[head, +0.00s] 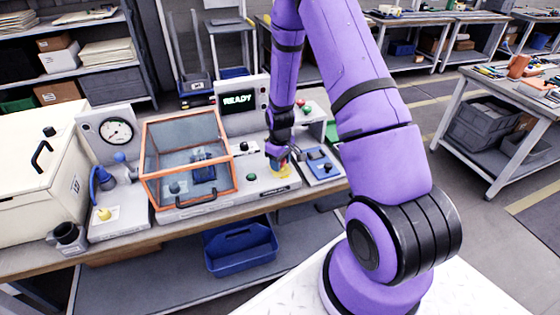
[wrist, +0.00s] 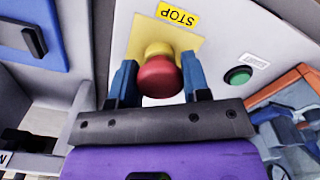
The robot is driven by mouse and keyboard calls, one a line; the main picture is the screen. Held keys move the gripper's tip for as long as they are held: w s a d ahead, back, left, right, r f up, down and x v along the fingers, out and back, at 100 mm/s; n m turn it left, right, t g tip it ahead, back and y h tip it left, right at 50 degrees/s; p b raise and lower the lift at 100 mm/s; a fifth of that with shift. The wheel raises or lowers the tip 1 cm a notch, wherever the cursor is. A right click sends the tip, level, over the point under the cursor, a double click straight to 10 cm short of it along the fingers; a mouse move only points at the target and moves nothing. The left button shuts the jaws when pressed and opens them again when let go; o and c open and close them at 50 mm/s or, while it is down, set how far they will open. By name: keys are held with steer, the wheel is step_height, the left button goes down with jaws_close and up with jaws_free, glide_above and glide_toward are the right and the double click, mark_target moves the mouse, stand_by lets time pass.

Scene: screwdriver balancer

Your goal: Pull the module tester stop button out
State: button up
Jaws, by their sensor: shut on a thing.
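The stop button (wrist: 159,76) has a red mushroom head on a yellow collar. It sits on a yellow plate below a yellow STOP label (wrist: 178,14), which shows upside down in the wrist view. My gripper (wrist: 157,78) has its two blue fingers on either side of the red head, shut on it. In the head view my gripper (head: 278,158) is at the front right of the module tester, and it hides most of the button; some of the yellow plate (head: 284,172) shows below it. I cannot tell whether the button is in or out.
A green start button (wrist: 238,76) is close beside the stop button. The orange-framed clear cover (head: 187,152) stands left of my gripper. A blue-topped box (head: 320,165) is just to its right. A screen (head: 240,101) reading READY stands behind.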

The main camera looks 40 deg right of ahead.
steer(key=shift+w+r, duration=0.1)
steer(key=shift+r, duration=0.1)
steer(key=o, duration=1)
steer(key=shift+o, duration=0.2)
steer(key=shift+r, duration=0.1)
steer(key=shift+r, duration=0.25)
steer(key=shift+r, duration=2.95)
